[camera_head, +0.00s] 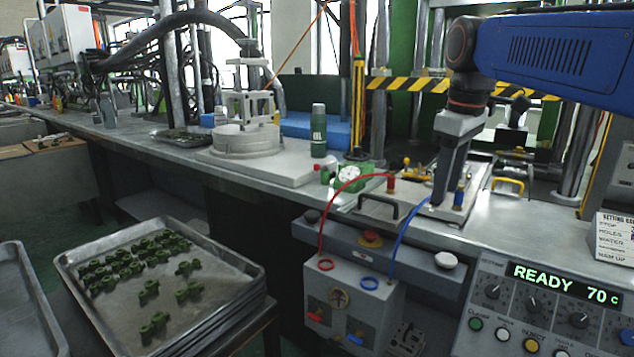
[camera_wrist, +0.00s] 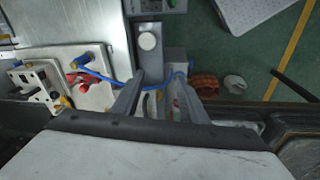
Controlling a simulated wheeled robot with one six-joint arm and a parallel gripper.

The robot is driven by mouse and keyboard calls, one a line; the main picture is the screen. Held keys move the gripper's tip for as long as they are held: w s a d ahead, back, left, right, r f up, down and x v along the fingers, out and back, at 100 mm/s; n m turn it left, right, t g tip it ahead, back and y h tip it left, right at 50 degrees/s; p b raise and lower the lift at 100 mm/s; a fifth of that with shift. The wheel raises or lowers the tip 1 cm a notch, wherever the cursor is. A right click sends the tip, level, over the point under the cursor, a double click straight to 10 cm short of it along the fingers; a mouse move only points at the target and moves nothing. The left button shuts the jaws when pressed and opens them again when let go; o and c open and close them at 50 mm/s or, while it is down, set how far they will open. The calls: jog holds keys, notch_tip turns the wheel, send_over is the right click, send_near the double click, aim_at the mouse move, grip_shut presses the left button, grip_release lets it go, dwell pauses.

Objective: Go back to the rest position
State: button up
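My gripper (camera_head: 437,198) hangs from my blue arm at the right of the head view, pointing down over the bench beside the metal plate with the hoses. In the wrist view my gripper (camera_wrist: 160,78) shows two dark fingers spread apart. I see nothing held between them. The blue hose (camera_head: 405,236) runs close to the fingertips in the head view. In the wrist view the blue hose (camera_wrist: 106,77) crosses near the fingers; I cannot tell whether they touch it.
The control panel (camera_head: 548,312) reads READY 70 c. A red hose (camera_head: 330,211) joins the plate to a white box (camera_head: 350,301). A tray (camera_head: 118,305) of green pieces stands at lower left. A green bottle (camera_head: 319,136) and a yellow-black striped barrier (camera_head: 412,84) are behind.

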jog(key=s+d+f+m+t, duration=0.1)
jog(key=s+f+m, duration=0.3)
jog(key=s+f, duration=0.6)
jog(key=s+d+f+m+t, duration=0.2)
jog(key=s+f+m, duration=0.2)
jog(key=s+f, duration=0.7)
notch_tip(320, 180, down, 5)
jog(key=shift+d+f+m, duration=0.15)
jog(key=shift+m, duration=0.25)
